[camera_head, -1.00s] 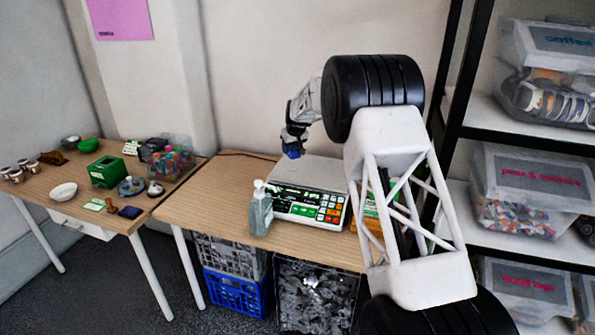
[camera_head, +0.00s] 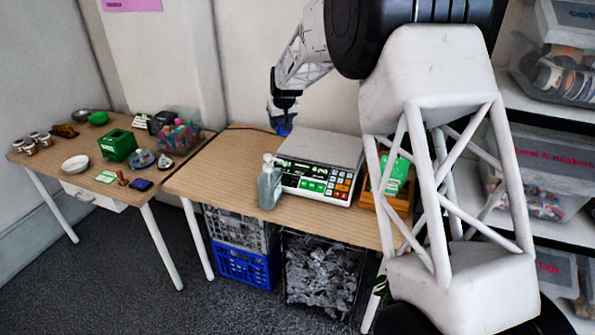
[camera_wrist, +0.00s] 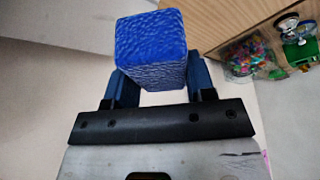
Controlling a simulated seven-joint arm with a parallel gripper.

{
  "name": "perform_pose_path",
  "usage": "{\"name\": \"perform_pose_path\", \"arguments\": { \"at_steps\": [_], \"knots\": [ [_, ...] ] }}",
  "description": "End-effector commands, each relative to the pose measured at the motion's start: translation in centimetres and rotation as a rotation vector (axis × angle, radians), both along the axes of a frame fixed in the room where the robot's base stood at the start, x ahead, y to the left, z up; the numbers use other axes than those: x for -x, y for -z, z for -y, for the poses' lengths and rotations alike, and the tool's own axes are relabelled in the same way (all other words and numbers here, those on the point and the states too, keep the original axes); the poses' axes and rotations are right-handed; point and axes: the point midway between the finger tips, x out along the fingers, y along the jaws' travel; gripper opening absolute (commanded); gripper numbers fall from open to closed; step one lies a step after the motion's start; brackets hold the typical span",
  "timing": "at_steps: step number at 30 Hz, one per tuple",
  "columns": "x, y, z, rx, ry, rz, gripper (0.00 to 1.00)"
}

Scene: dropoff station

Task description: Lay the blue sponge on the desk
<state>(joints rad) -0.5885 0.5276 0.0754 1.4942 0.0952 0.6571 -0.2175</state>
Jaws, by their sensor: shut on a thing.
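The blue sponge (camera_wrist: 150,45) is a textured block between the two fingers of my gripper (camera_wrist: 155,85) in the wrist view. My gripper is shut on it. In the head view my gripper (camera_head: 282,112) is above the back of the nearer desk (camera_head: 225,165), left of the scale, and the sponge (camera_head: 281,126) shows as a small blue patch below the fingers. The sponge appears to be held above the desk top; the exact gap is hard to tell. The desk at the left (camera_head: 45,153) is a second wooden desk with small items.
On the nearer desk stand a scale (camera_head: 318,160), a bottle with a pump (camera_head: 269,185) and a wooden box (camera_head: 397,200) with green contents. Crates (camera_head: 245,268) sit beneath. The left desk holds a bowl (camera_head: 75,163), a green box (camera_head: 117,146) and a clear container (camera_head: 178,134). Shelves stand at the right.

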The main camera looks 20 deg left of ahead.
Motion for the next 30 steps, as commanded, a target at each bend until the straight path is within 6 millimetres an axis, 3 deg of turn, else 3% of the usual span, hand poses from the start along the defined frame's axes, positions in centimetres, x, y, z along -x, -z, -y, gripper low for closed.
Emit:
{"name": "perform_pose_path", "arguments": {
  "at_steps": [7, 17, 24, 30],
  "knots": [
    [5.6, -1.7, 0.1, 0.000, 0.025, 0.000, 0.31],
    [12.7, -2.7, 1.3, 0.000, 0.105, 0.000, 0.31],
    [17.0, -1.8, 3.3, 0.001, 0.238, 0.000, 0.31],
    [19.0, -0.3, 4.9, 0.002, 0.368, -0.001, 0.31]
  ]
}}
